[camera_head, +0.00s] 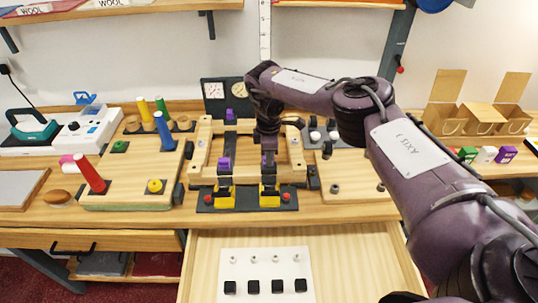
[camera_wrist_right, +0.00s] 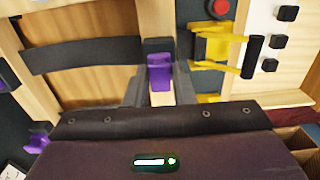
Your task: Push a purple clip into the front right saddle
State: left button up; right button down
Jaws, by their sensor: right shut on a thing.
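My right gripper (camera_head: 267,150) reaches down over the front right corner of the wooden frame (camera_head: 199,150). It is shut on a purple clip (camera_wrist_right: 159,72), which also shows in the head view (camera_head: 269,164). The clip sits between the fingers, over the frame's wood, just behind the front right yellow clamp (camera_head: 270,193). The fingers hide most of the front right saddle, so I cannot tell whether the clip is seated. Another purple clip (camera_head: 224,164) stands at the front left corner, and one (camera_head: 230,116) at the back left. My left gripper is not in view.
A second yellow clamp (camera_head: 224,195) stands at front left. Red buttons flank the clamps (camera_head: 207,198) (camera_head: 287,197). A board with coloured pegs (camera_head: 125,185) is left of the frame. An open drawer (camera_head: 345,265) in front holds a white card with black pieces (camera_head: 265,270).

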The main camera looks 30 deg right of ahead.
jog(key=shift+f, duration=0.3)
jog(key=c, duration=0.8)
grip_release()
jog(key=shift+c, duration=0.2)
jog(key=shift+r+p, duration=2.3)
jog(key=shift+r, duration=0.75)
jog(key=shift+f, duration=0.1)
